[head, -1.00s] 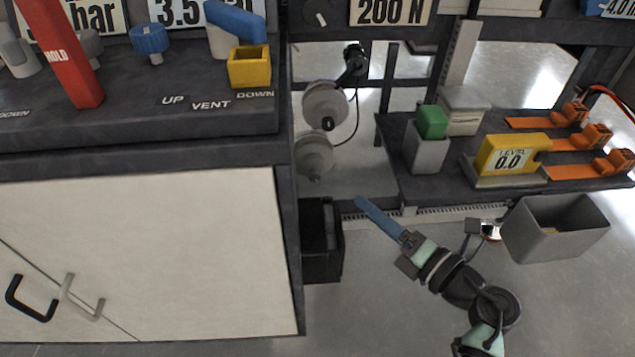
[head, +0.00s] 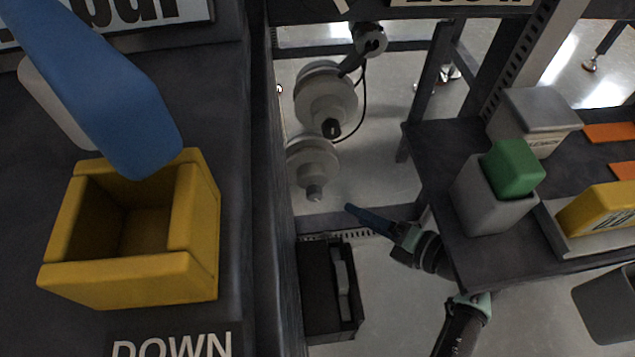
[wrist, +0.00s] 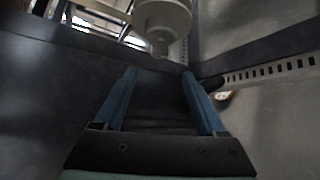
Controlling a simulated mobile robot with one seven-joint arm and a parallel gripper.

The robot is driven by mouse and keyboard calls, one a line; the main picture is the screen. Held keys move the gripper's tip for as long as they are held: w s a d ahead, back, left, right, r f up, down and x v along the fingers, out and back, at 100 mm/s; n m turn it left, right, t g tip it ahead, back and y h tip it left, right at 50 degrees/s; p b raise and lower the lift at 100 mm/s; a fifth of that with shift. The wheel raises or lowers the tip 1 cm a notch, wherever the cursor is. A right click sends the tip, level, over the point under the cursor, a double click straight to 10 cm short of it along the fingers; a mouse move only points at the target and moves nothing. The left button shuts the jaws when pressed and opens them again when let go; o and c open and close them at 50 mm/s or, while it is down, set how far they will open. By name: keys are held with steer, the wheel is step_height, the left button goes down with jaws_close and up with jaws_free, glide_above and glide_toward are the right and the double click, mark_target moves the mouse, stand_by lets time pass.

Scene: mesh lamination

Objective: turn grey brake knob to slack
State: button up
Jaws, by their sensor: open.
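A grey stub knob (head: 315,192) sits at the lower end of the lower grey spool (head: 312,160), inside the frame right of the cabinet. I cannot read any slack mark or setting on it. In the wrist view a pale spool (wrist: 165,14) with a short grey stub (wrist: 160,44) shows at the top centre, beyond the fingertips. My gripper (head: 350,208) is below and to the right of the knob in the head view, apart from it. In the wrist view its two blue fingers (wrist: 157,72) are apart with nothing between them.
An upper spool (head: 325,95) with a dark hub and a cable hangs above. A black bin (head: 328,318) stands below. A dark shelf (head: 425,150) with a grey holder and green block (head: 515,167) is at the right. A yellow box (head: 140,285) is at the left.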

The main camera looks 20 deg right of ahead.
mark_target(319, 196)
steer(key=b+x, duration=0.6)
steer(key=x, duration=0.4)
steer(key=shift+w+a+f, duration=0.2)
steer(key=shift+w+f, duration=0.05)
steer(key=shift+w+a+b, duration=0.3)
steer(key=shift+w, duration=0.35)
jaws_close()
